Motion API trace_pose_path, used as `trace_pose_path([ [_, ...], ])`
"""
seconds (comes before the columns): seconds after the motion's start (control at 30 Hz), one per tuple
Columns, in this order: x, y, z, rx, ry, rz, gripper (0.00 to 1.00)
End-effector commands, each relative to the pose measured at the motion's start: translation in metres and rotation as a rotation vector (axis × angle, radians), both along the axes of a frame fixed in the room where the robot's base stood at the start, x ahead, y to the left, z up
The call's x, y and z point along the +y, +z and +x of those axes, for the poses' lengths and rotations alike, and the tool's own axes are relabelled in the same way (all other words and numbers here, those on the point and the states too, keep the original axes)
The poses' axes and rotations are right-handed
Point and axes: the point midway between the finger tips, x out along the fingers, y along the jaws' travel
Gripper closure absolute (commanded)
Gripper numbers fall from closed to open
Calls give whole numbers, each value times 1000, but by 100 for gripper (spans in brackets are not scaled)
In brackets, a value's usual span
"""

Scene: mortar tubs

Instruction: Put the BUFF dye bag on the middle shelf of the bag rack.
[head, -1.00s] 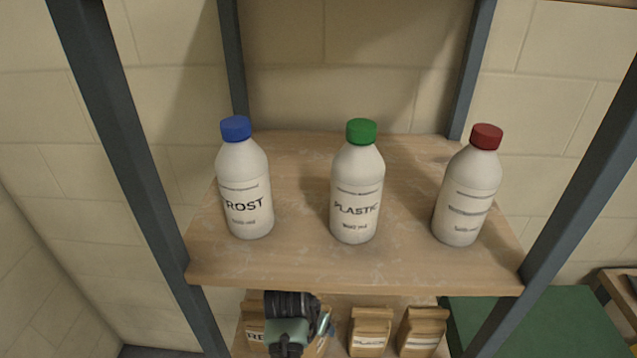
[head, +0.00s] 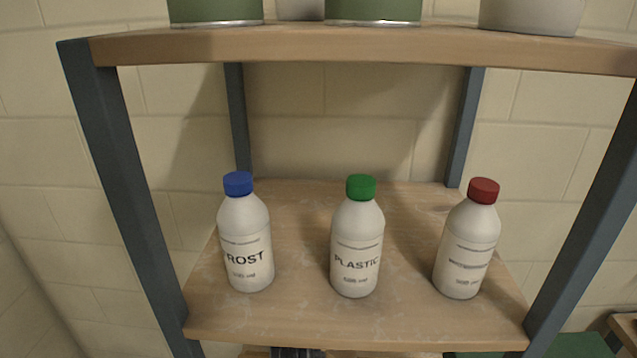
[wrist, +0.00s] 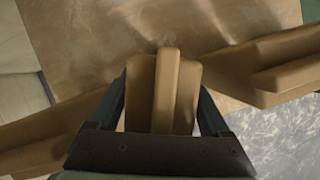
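In the wrist view, a brown bag (wrist: 186,95) with a raised fold along its top stands between the two fingers of my gripper (wrist: 162,88). The fingers lie flush along its left and right sides, so my gripper appears shut on it. Its label faces away from the camera and cannot be read, so I cannot confirm that it is BUFF. The bag is over or on a wooden shelf (wrist: 110,35); contact underneath is hidden. In the head view, the bag level is almost wholly hidden below the bottle shelf (head: 300,325).
Other brown bags flank mine closely at left (wrist: 40,140) and right (wrist: 285,65). Above, bottles with blue (head: 245,245), green (head: 357,250) and red caps (head: 467,250) stand on the bottle shelf. A top shelf (head: 350,48) holds tubs. Dark posts (head: 120,180) frame the rack.

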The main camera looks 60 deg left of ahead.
Motion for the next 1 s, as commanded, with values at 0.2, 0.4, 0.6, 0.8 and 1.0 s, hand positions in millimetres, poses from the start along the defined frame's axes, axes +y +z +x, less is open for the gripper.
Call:
trace_pose_path([
  [0.2, -1, 7, -2, 0, -1, 2, 19],
  [0.4, -13, 11, -25, 4, -1, 1, 19],
  [0.6, -31, 11, -57, 3, -1, 2, 19],
  [0.8, -47, 12, -87, 4, -2, 2, 19],
  [1.0, -57, 12, -105, 1, -1, 1, 19],
])
